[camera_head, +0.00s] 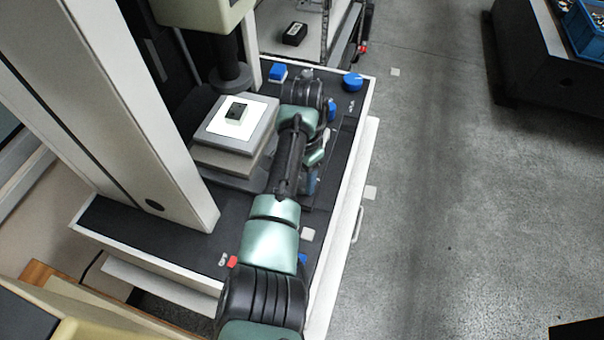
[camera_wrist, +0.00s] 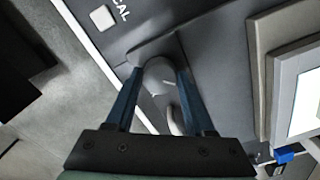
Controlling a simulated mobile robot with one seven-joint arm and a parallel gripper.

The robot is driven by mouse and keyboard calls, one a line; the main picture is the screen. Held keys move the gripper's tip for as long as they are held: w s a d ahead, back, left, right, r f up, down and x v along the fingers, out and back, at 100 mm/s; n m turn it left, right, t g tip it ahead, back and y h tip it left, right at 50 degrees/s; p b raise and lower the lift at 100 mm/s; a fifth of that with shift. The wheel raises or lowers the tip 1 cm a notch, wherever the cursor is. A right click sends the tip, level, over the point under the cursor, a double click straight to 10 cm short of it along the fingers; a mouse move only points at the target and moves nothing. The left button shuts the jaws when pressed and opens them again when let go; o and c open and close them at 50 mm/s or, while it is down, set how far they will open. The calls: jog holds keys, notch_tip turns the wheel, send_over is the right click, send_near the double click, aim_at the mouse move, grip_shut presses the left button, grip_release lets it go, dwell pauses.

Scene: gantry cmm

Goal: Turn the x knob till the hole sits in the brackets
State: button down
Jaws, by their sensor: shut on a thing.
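A round grey knob (camera_wrist: 158,74) with pale marks on it stands on the dark console in the wrist view. My gripper (camera_wrist: 155,70) is shut on this knob, with one blue finger on each side. In the head view my gripper (camera_head: 313,183) is low over the console, right of the stage, and my arm and fingers hide the knob. I cannot read a label showing whether it is the x knob. A small dark block (camera_head: 237,111) lies on the bright white stage plate (camera_head: 215,124). The hole and the brackets cannot be made out in either view.
A blue knob (camera_head: 353,81) stands at the console's far right corner. A white button (camera_wrist: 102,18) sits beside the letters "CAL". A red button (camera_head: 232,262) is near the front. The grey column (camera_head: 120,130) stands left of the stage. Open floor lies right.

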jog(key=shift+w+r+m, duration=0.1)
jog(key=shift+m, duration=1.2)
jog(key=shift+c, duration=1.3)
grip_release()
notch_tip(320, 180, up, 13)
